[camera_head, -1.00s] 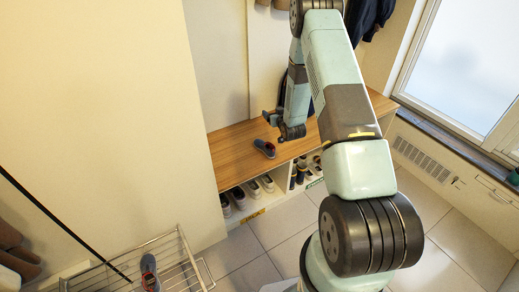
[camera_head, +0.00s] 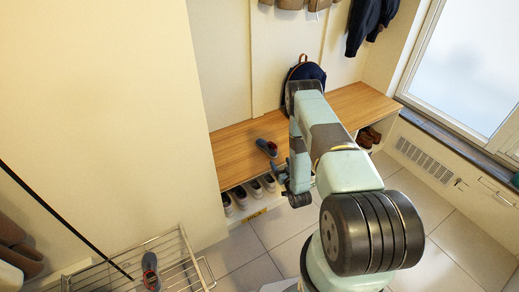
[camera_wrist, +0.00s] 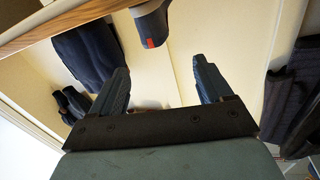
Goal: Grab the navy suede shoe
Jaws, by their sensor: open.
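A dark navy shoe (camera_head: 267,147) with a small red patch lies on the wooden bench top (camera_head: 236,152), near its front edge. In the wrist view the end of this shoe (camera_wrist: 151,25) with its red tab shows at the top, beyond my fingertips and between their lines; the rest is cut off. My gripper (camera_head: 284,177) is in front of the bench, just right of and lower in the picture than the shoe. In the wrist view my gripper (camera_wrist: 160,66) has its two fingers wide apart with nothing between them. A similar dark shoe with red (camera_head: 151,272) lies on the wire rack. I cannot tell suede from these views.
Several shoes (camera_head: 240,197) stand in the cubbies under the bench. A navy backpack (camera_head: 306,73) sits on the bench behind my arm. Brown shoes (camera_head: 369,135) are at the bench's right end. A wire rack (camera_head: 190,264) stands at lower left. The bench top around the shoe is clear.

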